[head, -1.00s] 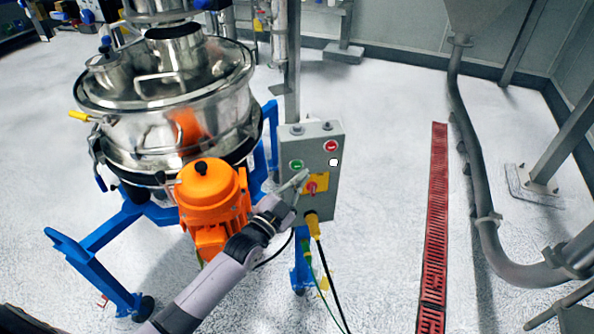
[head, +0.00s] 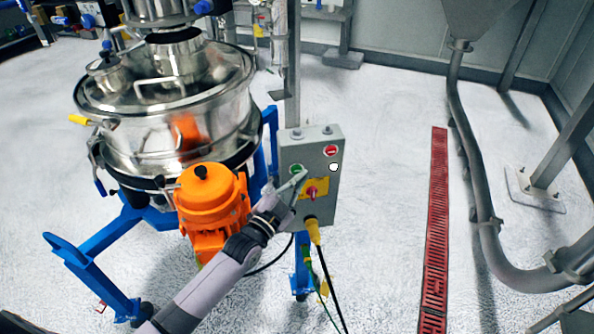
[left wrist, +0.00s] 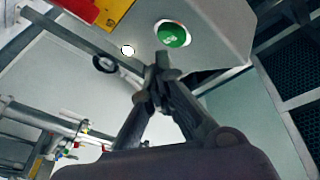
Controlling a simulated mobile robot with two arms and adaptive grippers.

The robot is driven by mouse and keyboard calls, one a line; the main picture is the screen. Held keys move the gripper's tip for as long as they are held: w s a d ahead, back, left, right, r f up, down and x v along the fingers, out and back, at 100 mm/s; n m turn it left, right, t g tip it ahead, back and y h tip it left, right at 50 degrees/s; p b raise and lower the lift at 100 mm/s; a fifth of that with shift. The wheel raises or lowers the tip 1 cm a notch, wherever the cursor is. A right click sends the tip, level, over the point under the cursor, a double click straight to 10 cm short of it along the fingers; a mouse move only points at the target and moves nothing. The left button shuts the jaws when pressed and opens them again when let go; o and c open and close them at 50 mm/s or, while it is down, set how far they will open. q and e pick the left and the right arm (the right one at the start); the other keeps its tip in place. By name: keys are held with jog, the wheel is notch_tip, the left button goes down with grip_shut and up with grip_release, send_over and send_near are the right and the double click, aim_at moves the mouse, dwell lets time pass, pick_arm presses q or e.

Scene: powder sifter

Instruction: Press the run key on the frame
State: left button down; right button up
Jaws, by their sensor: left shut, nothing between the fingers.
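The grey control box (head: 326,150) is mounted on the post beside the sifter. Its green button (head: 296,169), the likely run key, is at the left of the front face, below a red button (head: 331,151). My left gripper (head: 299,179) is shut and empty, in front of the box near the green button. In the left wrist view the shut fingertips (left wrist: 160,72) point towards the green button (left wrist: 173,34) and appear just short of it. I cannot tell the exact gap.
A red rotary switch on a yellow plate (head: 313,189) sits just below the green button. The orange motor (head: 210,205) and steel sifter (head: 170,130) on a blue frame stand at left. A yellow plug with cables (head: 313,231) hangs below.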

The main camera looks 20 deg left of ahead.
pick_arm(q)
jog(key=shift+w, duration=0.1)
dwell(0.6)
jog(key=shift+w+a, duration=0.2)
jog(key=shift+w, duration=0.1)
jog(key=shift+w+a+b, duration=0.25)
jog(key=shift+w+b, duration=0.05)
jog(key=shift+w, duration=0.1)
dwell(0.7)
jog(key=shift+s, duration=0.1)
jog(key=shift+s+d+p, duration=0.45)
jog(key=shift+s+p, duration=0.1)
jog(key=shift+s, duration=0.15)
jog(key=s+p, duration=0.1)
jog(key=s+d, duration=0.1)
jog(key=s, duration=0.1)
jog(key=s+d+p, duration=0.1)
jog(key=shift+s+d+p, duration=0.15)
jog(key=shift+d+p, duration=0.1)
jog(key=shift+p, duration=0.1)
